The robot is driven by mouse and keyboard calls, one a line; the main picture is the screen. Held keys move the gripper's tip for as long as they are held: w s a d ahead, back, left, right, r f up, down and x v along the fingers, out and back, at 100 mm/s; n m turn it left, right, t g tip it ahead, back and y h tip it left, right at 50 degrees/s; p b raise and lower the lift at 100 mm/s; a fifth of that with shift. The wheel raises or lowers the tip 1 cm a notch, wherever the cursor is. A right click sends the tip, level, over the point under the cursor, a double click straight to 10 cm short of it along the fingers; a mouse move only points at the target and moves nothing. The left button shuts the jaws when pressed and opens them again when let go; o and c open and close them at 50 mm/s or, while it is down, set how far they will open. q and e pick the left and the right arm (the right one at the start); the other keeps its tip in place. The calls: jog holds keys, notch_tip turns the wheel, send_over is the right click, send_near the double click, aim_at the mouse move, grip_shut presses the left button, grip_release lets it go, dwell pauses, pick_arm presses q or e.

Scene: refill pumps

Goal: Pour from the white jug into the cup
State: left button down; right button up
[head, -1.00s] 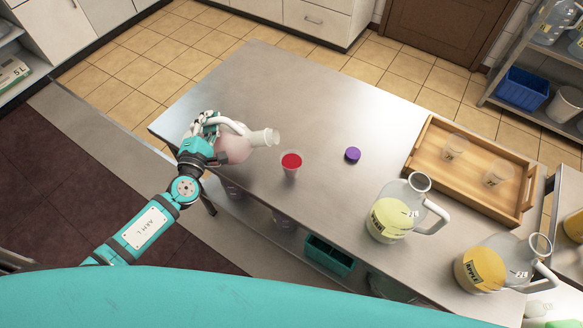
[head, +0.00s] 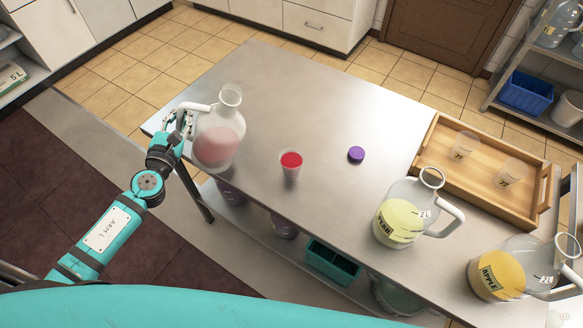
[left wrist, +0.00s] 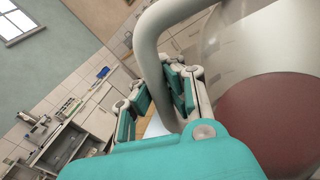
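A clear jug with a white handle (head: 218,140) and pink-red liquid stands nearly upright at the table's left end. I cannot tell whether its base touches the table. My left gripper (head: 184,122) is shut around its handle, on the jug's left side. In the left wrist view the gripper (left wrist: 160,100) has its fingers on both sides of the pale handle (left wrist: 150,45), and the red liquid (left wrist: 268,120) shows at right. My right gripper is not in view.
A purple cap (head: 356,154) lies right of the cup. A jug of pale yellow-green liquid (head: 402,222) and an apple jug (head: 497,274) stand at the right. A wooden tray (head: 440,165) holds two clear cups. The table's middle and back are clear.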

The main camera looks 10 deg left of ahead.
pick_arm(q)
jog(key=shift+a+r, duration=0.1)
jog(key=shift+r, duration=0.1)
jog(key=shift+a+r+n+b, duration=0.15)
jog(key=shift+a+r+n, duration=0.2)
jog(key=shift+a+n, duration=0.45)
jog(key=shift+a+r+n+b, duration=0.1)
jog(key=shift+a+r+n, duration=0.2)
jog(key=shift+a+n, duration=0.5)
jog(key=shift+a+r+n+b, duration=0.15)
jog(key=shift+a+r+n, duration=0.2)
jog(key=shift+a+n, duration=0.45)
jog(key=shift+s, duration=0.1)
